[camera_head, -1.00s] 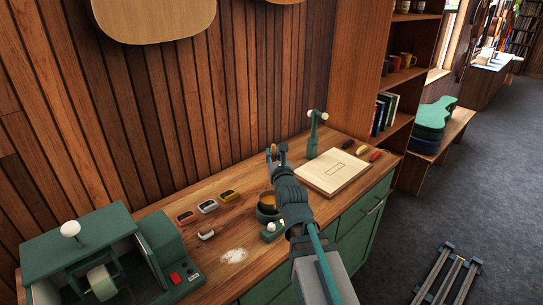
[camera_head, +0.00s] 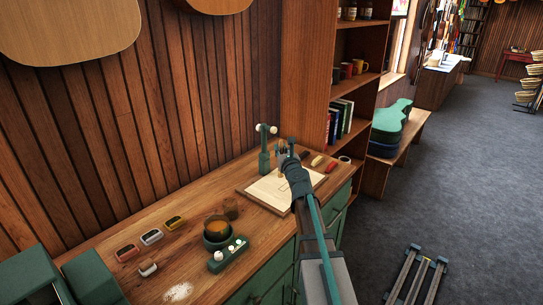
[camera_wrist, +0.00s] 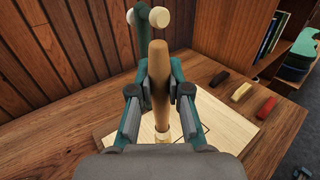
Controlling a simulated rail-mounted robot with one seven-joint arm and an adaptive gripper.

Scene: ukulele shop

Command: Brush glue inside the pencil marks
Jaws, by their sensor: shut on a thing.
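My gripper (camera_head: 286,153) is shut on a brush with a wooden handle (camera_wrist: 159,75), held roughly upright over the pale wooden board (camera_head: 262,196). The board (camera_wrist: 105,123) also shows in the wrist view, with part of the dark pencil outline (camera_wrist: 206,130) beside the brush. The ferrule (camera_wrist: 162,136) is low over the board. The bristles are hidden behind my gripper, so I cannot tell whether they touch the wood. The dark glue pot (camera_head: 217,238) with amber glue (camera_head: 216,228) stands left of the board on the bench.
A green post with pale knobs (camera_head: 264,150) stands behind the board. Small coloured blocks (camera_head: 317,160) lie at its right. A green control box (camera_head: 229,254) is before the pot. Several small pieces (camera_head: 151,237) lie further left. The shelf unit (camera_head: 346,92) borders the bench's right end.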

